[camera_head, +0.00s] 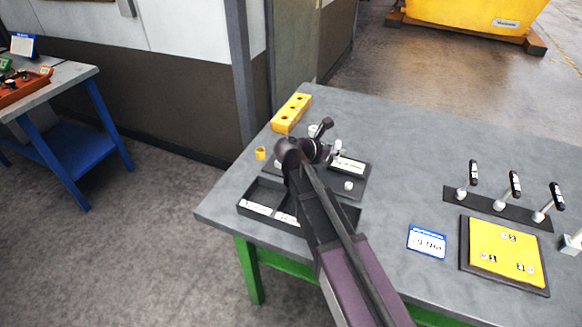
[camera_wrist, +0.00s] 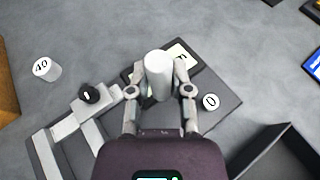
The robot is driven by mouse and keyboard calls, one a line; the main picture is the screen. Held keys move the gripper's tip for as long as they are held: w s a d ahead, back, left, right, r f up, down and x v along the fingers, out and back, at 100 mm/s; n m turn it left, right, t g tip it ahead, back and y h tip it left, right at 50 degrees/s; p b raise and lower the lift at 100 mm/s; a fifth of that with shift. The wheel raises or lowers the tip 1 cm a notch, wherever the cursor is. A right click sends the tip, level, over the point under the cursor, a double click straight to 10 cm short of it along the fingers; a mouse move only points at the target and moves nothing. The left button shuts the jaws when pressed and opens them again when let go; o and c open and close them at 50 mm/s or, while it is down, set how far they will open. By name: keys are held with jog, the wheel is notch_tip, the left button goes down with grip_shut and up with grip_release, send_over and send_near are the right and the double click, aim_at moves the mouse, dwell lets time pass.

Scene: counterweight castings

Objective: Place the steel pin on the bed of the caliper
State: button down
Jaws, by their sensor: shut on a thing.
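The steel pin (camera_wrist: 158,78) is a pale grey cylinder. My gripper (camera_wrist: 161,68) is shut on it in the wrist view, one finger on each side, with the pin's round end toward the camera. Below it is a dark plate (camera_wrist: 222,97) with a white label; I cannot tell the height between them. Pale steel bars with a black knob, which look like the caliper (camera_wrist: 68,130), lie left of my gripper. My gripper hides part of the plate. In the head view my gripper (camera_head: 327,152) is over the dark plate (camera_head: 358,171), and my arm hides most of the caliper.
A white cylinder marked 0 (camera_wrist: 210,101) stands on the plate, and one marked 40 (camera_wrist: 46,69) stands farther left. A black compartment tray (camera_head: 249,195), a yellow holed block (camera_head: 291,112) and a yellow cylinder (camera_head: 260,153) are nearby. Levers (camera_head: 507,203) and a yellow panel (camera_head: 505,250) stand right.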

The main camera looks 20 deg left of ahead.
jog(key=s+a+f+n+t+y+b, duration=0.1)
jog(key=s+a, duration=0.2)
jog(key=s, duration=0.7)
jog(key=shift+s+a+f+n+y, duration=0.25)
jog(key=shift+s+f+n+y, duration=0.05)
jog(key=shift+s+f, duration=0.1)
jog(key=shift+w, duration=0.15)
jog(key=w+a, duration=0.3)
jog(key=w+a+f+b, duration=0.1)
jog(key=w+a, duration=0.2)
jog(key=a, duration=0.1)
jog(key=w+a, duration=0.3)
jog(key=w, duration=0.1)
jog(key=shift+a+f+b, duration=0.2)
jog(key=shift+a+b, duration=0.1)
jog(key=shift+b, duration=0.1)
jog(key=shift+w+a, duration=0.35)
jog(key=shift+w, duration=0.1)
jog(key=shift+w+a+f+b, duration=0.1)
jog(key=shift+a+f+b, duration=0.05)
jog(key=shift+f+b, duration=1.7)
jog(key=shift+f, duration=0.1)
